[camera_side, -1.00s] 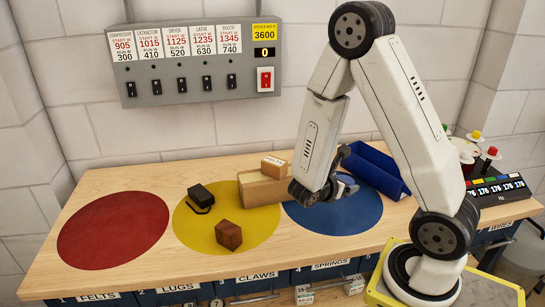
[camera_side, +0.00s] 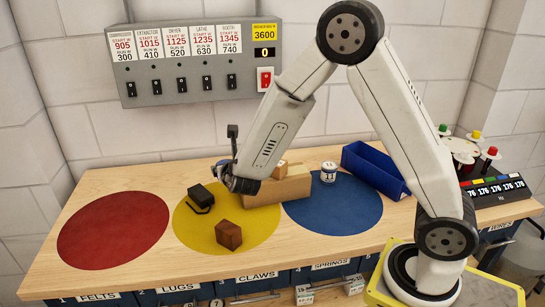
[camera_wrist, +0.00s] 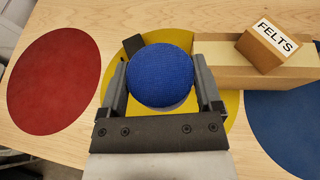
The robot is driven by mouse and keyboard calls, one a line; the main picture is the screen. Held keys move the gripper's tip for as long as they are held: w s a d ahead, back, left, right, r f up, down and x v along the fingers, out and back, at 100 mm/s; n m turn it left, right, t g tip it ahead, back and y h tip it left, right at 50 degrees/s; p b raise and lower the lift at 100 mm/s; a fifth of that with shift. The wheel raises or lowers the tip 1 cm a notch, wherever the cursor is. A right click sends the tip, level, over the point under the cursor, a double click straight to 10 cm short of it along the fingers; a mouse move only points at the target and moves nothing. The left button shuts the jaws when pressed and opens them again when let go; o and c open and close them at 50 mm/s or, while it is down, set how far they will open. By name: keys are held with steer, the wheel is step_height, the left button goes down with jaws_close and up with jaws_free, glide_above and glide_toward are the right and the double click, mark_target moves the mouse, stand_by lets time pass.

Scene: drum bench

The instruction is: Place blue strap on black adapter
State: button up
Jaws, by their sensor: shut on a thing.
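A round, blue, woven-looking thing, which I take as the blue strap (camera_wrist: 160,75), sits between the fingers of my gripper (camera_wrist: 161,88) in the wrist view. The gripper is shut on it. In the side view my gripper (camera_side: 238,180) is above the yellow disc, just right of the black adapter (camera_side: 200,197), with a bit of blue showing at its left. The black adapter is a small dark block on the upper left of the yellow disc. In the wrist view a dark corner (camera_wrist: 133,45), apparently the adapter, shows behind the left finger.
A brown block (camera_side: 228,235) lies at the front of the yellow disc (camera_side: 262,232). A long wooden box (camera_side: 293,188) with a FELTS block (camera_wrist: 275,46) stands right of the gripper. A white can (camera_side: 328,171) and blue bin (camera_side: 374,167) are farther right. The red disc (camera_side: 113,230) is clear.

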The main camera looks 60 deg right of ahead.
steer(key=shift+w+a, duration=0.1)
steer(key=shift+a, duration=0.05)
steer(key=shift+w, duration=0.1)
steer(key=w+f, duration=0.4)
steer(key=w, duration=0.4)
glide_above(199, 195)
steer(key=shift+s+f, duration=0.2)
steer(key=shift+f, duration=2.4)
steer(key=shift+w+f, duration=0.15)
steer(key=shift+f, duration=0.05)
steer(key=shift+w+f, duration=0.15)
steer(key=shift+f, duration=1.5)
steer(key=shift+f, duration=0.15)
